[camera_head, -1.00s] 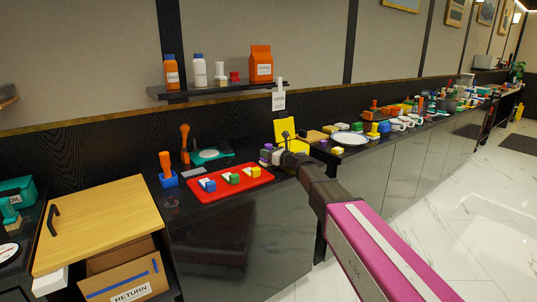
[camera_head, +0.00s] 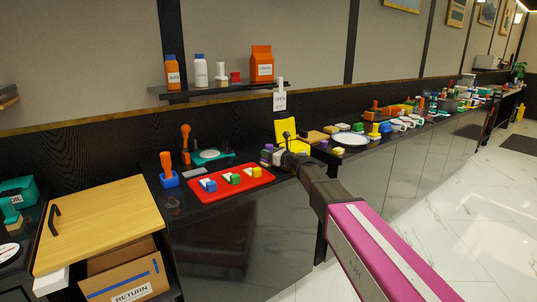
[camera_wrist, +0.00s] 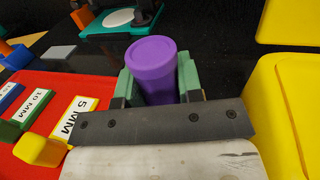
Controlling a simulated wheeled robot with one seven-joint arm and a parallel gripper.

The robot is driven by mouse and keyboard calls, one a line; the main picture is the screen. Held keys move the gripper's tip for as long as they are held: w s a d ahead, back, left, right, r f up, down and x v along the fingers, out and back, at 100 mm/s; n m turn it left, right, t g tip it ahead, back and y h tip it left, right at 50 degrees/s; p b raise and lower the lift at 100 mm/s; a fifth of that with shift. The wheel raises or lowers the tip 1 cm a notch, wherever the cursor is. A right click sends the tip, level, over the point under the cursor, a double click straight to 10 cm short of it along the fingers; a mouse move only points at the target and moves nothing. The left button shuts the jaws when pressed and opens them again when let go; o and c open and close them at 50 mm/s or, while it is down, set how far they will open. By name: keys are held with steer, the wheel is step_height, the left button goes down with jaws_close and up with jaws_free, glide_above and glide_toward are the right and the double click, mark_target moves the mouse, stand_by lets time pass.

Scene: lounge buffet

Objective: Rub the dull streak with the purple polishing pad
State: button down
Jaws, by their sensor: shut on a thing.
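My gripper (camera_wrist: 152,85) is shut on the purple polishing pad (camera_wrist: 153,62), a round purple piece standing between its green fingers. In the head view the purple pad (camera_head: 267,148) is small and partly hidden by my wrist, just right of the red tray. A flat grey patch (camera_head: 195,172) lies on the dark counter behind the tray; it also shows in the wrist view (camera_wrist: 58,52), ahead and left of the pad and apart from it. I cannot tell for sure whether this patch is the dull streak.
The red tray (camera_head: 215,196) holds several labelled coloured blocks, close left of my gripper. A yellow open case (camera_head: 288,131) stands close on the right. A teal stand (camera_head: 213,156) and a blue holder with an orange handle (camera_head: 168,172) stand behind and left.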

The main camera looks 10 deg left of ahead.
mark_target(268, 145)
steer(key=shift+f, duration=0.1)
steer(key=shift+w+a, duration=1.35)
steer(key=shift+a, duration=0.15)
steer(key=shift+s+d, duration=1.35)
steer(key=shift+d, duration=0.2)
steer(key=shift+r, duration=3.05)
